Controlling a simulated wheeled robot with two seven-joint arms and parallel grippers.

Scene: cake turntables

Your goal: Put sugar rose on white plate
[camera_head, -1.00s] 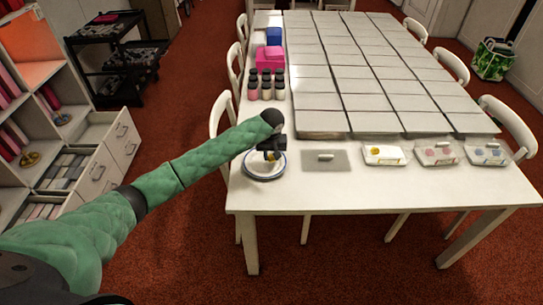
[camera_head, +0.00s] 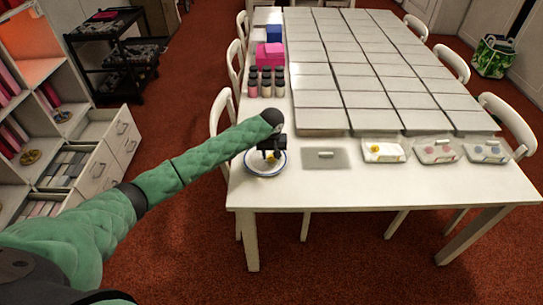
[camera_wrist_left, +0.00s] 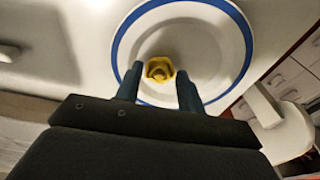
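The yellow sugar rose (camera_wrist_left: 159,69) lies on the white plate with a blue rim (camera_wrist_left: 215,75), a little off the plate's middle. In the head view the rose (camera_head: 271,157) and plate (camera_head: 254,168) are at the table's near left corner. My left gripper (camera_wrist_left: 159,88) is just above the plate, pointing down. Its two fingers stand apart on either side of the rose, with a gap visible on both sides. In the head view the left gripper (camera_head: 271,153) partly covers the plate. My right gripper is not in view.
Bottles (camera_head: 266,88) and a pink box (camera_head: 269,56) stand farther back. Large grey panels cover the table's middle.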

